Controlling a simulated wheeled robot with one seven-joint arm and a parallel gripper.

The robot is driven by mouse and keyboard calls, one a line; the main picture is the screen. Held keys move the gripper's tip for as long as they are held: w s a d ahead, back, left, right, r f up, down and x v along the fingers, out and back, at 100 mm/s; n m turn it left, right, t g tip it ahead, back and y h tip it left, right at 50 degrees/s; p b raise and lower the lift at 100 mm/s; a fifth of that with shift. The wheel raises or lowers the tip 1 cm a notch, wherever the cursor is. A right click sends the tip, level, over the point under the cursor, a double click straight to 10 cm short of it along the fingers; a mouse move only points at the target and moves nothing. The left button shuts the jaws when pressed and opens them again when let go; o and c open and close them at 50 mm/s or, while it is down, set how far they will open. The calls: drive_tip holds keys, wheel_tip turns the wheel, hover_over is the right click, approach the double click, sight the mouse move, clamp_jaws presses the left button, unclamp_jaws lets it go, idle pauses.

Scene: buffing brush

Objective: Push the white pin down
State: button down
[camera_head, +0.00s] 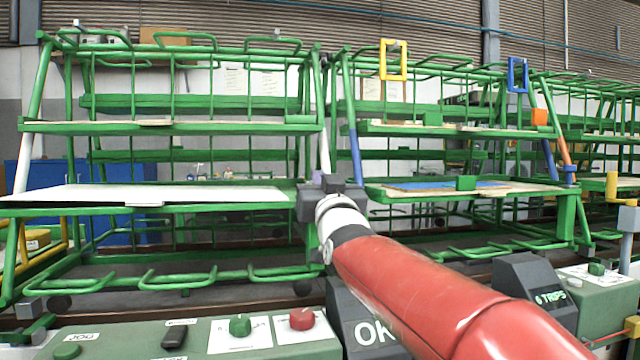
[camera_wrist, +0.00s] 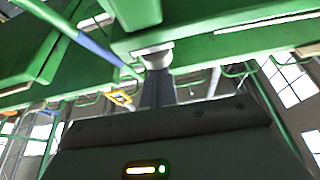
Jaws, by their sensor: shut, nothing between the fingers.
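My gripper (camera_head: 328,183) is shut and empty. In the head view it is in front of the middle of the green racks, at the end of my red arm. In the wrist view its dark fingers (camera_wrist: 158,88) are together and point at a small pale piece (camera_wrist: 152,52) at a green beam. The fingertips look very close to this piece; I cannot tell whether they touch. A white post section (camera_head: 324,152) rises just above my gripper in the head view. I cannot tell for certain which of these is the white pin. My gripper hides what lies directly behind it.
Green racks with shelves fill the background; a white board (camera_head: 150,193) lies on the left shelf. A yellow frame (camera_head: 393,60) and a blue frame (camera_head: 517,75) hang on the right. In front are control boxes with a red knob (camera_head: 302,319) and a green knob (camera_head: 240,325).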

drive_tip(key=shift+w+f, duration=0.1)
drive_tip(key=shift+f, duration=0.1)
wheel_tip(320, 180, up, 4)
drive_tip(key=p, duration=0.2)
drive_tip(key=b+v, duration=0.2)
drive_tip(key=v, duration=0.8)
drive_tip(key=shift+s+r+b, duration=0.2)
drive_tip(key=shift+s+b, duration=0.05)
drive_tip(key=shift+b, duration=0.1)
drive_tip(key=s+d+f+m+g+h+p, duration=0.1)
drive_tip(key=s+d+f+g+h, duration=0.1)
drive_tip(key=s+d+f+g, duration=0.3)
drive_tip(key=s+d+f+m+g+h+p, duration=0.1)
drive_tip(key=s+d+f+g, duration=0.3)
drive_tip(key=s+f, duration=0.7)
drive_tip(key=s+d+f+g+h+p, duration=0.2)
drive_tip(key=s+d+f+g, duration=0.3)
drive_tip(key=f, duration=1.5)
drive_tip(key=s+g+h, duration=0.1)
drive_tip(key=s+g, duration=0.1)
drive_tip(key=s, duration=0.1)
drive_tip(key=shift+s+d+m, duration=0.25)
drive_tip(key=shift+d+m, duration=0.1)
drive_tip(key=shift+m, duration=0.05)
